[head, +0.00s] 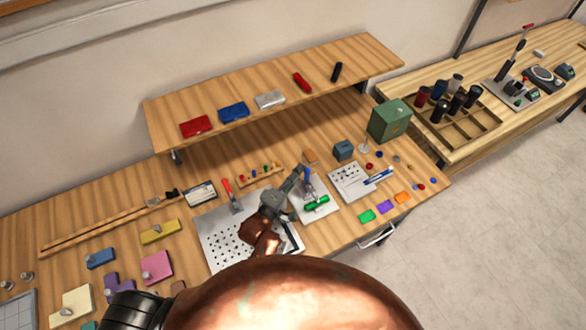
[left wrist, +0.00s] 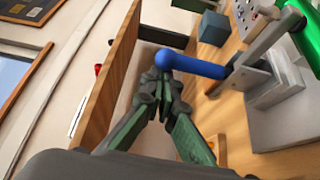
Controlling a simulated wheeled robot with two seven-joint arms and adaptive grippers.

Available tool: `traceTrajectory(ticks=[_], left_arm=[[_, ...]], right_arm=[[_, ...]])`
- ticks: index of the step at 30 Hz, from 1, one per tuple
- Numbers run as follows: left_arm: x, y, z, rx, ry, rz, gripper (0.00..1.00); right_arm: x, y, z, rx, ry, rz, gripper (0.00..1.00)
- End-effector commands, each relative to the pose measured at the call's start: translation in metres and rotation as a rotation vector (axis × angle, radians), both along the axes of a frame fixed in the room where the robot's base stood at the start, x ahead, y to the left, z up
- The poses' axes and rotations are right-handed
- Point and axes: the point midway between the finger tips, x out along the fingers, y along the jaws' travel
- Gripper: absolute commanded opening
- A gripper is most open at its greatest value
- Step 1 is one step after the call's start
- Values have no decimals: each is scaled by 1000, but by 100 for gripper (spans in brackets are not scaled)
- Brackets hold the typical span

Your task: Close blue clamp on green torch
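The blue clamp (head: 308,181) stands on a small light plate among the tools, its blue handle raised. The green torch (head: 317,202) lies at the clamp, on the same plate. My left gripper (head: 296,178) reaches in just left of the clamp. In the left wrist view, the blue handle (left wrist: 195,66) runs across with its rounded end right at my fingertips (left wrist: 167,80). The fingers meet at the tips; they look shut against the handle's end, not around it. Part of the green torch (left wrist: 305,38) shows at the right edge. My right gripper is out of view.
A red-handled clamp (head: 232,195) stands on the perforated plate (head: 218,252) to the left. A white perforated plate (head: 349,181) lies to the right. A green box (head: 389,121) stands farther right. The raised shelf (head: 270,85) overhangs the bench behind.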

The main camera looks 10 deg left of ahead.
Motion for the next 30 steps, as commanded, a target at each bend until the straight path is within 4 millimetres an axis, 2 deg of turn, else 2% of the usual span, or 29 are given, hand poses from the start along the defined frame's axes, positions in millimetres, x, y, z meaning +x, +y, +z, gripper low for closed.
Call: traceTrajectory(ticks=[4, 16, 20, 30], left_arm=[[0, -8, 0, -1, 1, -13, 0], [-6, -7, -1, -2, 3, -14, 0], [-24, 0, -3, -2, 6, -14, 0], [-87, 29, -3, 0, 3, -9, 0]], right_arm=[[2, 0, 2, 0, -3, 0, 31], [-2, -2, 1, -1, 3, 1, 31], [-2, -1, 1, -1, 2, 0, 31], [-1, -1, 1, 0, 1, 0, 31]])
